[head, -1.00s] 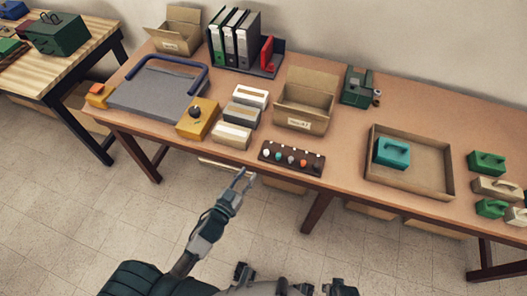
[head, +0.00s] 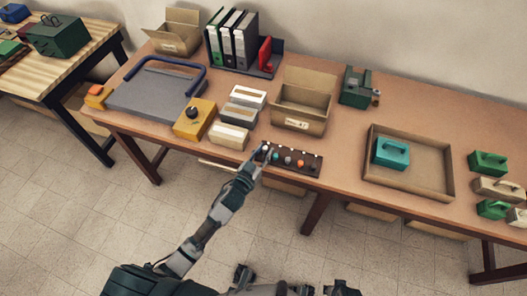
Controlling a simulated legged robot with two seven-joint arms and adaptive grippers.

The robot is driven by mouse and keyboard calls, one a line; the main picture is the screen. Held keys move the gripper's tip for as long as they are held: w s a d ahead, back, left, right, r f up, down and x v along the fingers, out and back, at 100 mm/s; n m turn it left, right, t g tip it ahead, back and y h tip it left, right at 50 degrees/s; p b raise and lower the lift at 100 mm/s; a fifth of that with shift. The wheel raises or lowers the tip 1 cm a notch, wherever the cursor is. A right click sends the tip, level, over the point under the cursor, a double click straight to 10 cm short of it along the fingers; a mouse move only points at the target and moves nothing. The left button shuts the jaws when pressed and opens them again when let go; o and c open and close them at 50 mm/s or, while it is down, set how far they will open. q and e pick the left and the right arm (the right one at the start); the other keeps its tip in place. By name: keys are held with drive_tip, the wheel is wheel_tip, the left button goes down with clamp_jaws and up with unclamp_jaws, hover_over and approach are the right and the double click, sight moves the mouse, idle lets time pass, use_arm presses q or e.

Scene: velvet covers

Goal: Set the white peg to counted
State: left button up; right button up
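A dark brown peg board (head: 312,170) lies at the front edge of the long table, with a row of coloured pegs on it. The white peg (head: 266,147) is at its left end; teal, grey, orange and dark pegs sit to its right. My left gripper (head: 264,156) is at the left end of the board, its fingertips close to the white peg. Whether they touch it, and whether the fingers are open or shut, is too small to tell. My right gripper cannot be made out.
Left of the board are small white-fronted boxes (head: 229,136) and a yellow box with a black knob (head: 195,118). Behind it stands an open cardboard box (head: 302,122). A shallow tray (head: 440,190) holding a teal case (head: 391,152) is at right. Bare tabletop separates board and tray.

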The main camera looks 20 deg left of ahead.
sight(268, 143)
use_arm(q)
drive_tip(key=shift+d, duration=0.2)
clamp_jaws()
drive_tip(key=shift+a, duration=0.4)
drive_tip(key=x, duration=0.3)
drive_tip(key=shift+w+a, duration=0.2)
drive_tip(key=shift+w, duration=0.15)
drive_tip(key=shift+w+d+r, duration=0.15)
drive_tip(key=shift+w+r, duration=0.05)
drive_tip(key=shift+w, duration=0.1)
drive_tip(key=shift+o, duration=1.3)
unclamp_jaws()
drive_tip(key=shift+w+f, duration=0.2)
drive_tip(key=shift+s, duration=0.2)
drive_tip(key=v, duration=1.1)
drive_tip(key=shift+s, duration=0.25)
use_arm(e)
drive_tip(key=shift+d+f, duration=0.1)
drive_tip(key=shift+f, duration=0.05)
